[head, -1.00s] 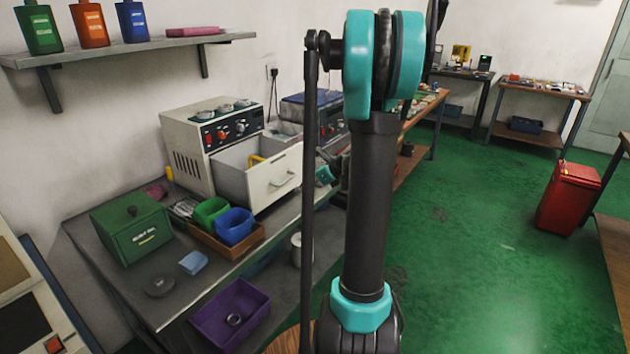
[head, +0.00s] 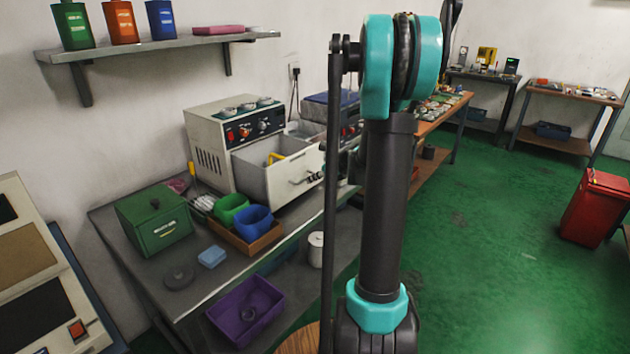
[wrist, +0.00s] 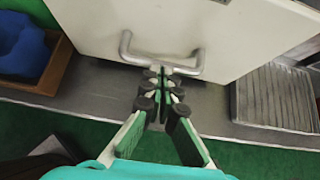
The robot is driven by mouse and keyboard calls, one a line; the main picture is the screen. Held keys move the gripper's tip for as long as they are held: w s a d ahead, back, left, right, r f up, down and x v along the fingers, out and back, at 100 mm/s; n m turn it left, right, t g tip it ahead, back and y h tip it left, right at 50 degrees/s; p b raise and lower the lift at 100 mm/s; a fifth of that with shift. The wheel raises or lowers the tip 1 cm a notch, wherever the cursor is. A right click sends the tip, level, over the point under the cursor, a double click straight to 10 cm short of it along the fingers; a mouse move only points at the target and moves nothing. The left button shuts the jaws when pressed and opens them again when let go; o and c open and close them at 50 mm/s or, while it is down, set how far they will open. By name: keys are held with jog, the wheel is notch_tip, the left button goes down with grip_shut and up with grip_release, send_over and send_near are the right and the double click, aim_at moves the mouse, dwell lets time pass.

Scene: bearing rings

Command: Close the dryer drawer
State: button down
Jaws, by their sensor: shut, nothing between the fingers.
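The dryer (head: 212,150) is a cream box with a dark control panel on the grey bench. Its drawer (head: 270,182) is pulled out, with something yellow inside. The drawer's front panel and metal handle also show in the wrist view, where the handle (wrist: 160,62) runs across the top middle. My gripper (wrist: 164,80) is shut and empty, its fingertips at the handle; I cannot tell whether they touch it. In the head view my gripper (head: 318,176) is small beside the drawer front, partly hidden by my arm.
Left of the drawer, a wooden tray (head: 262,247) holds a green and a blue bin. A green box (head: 155,222), a blue block (head: 212,257) and a dark disc (head: 180,277) lie nearby. A ribbed metal tray (wrist: 275,105) is right of the handle. A purple bin (head: 222,318) sits lower.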

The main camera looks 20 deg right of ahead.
aim_at(298, 157)
jog(key=w+a, duration=0.3)
jog(key=w, duration=0.2)
jog(key=w+a, duration=0.4)
jog(key=w, duration=0.1)
jog(key=w+a, duration=0.4)
jog(key=w, duration=0.1)
jog(key=shift+w+a, duration=0.2)
jog(key=shift+w, duration=0.15)
jog(key=s+d, duration=0.3)
jog(key=shift+s+f, duration=0.25)
jog(key=shift+s, duration=0.1)
jog(key=v, duration=0.9)
jog(key=shift+s+r, duration=0.1)
jog(key=s+f+n+g+h, duration=0.1)
jog(key=s+f+n, duration=0.3)
jog(key=s+n, duration=0.5)
jog(key=s+f+n+g+h, duration=0.1)
jog(key=s+f+n+h, duration=0.2)
jog(key=s+n, duration=0.7)
jog(key=s+a+f+n+g+h, duration=0.1)
jog(key=s+f+n, duration=0.5)
jog(key=s, duration=1.5)
jog(key=n+h, duration=0.1)
jog(key=n, duration=0.2)
jog(key=shift+s+n+g, duration=0.3)
jog(key=shift+g, duration=0.1)
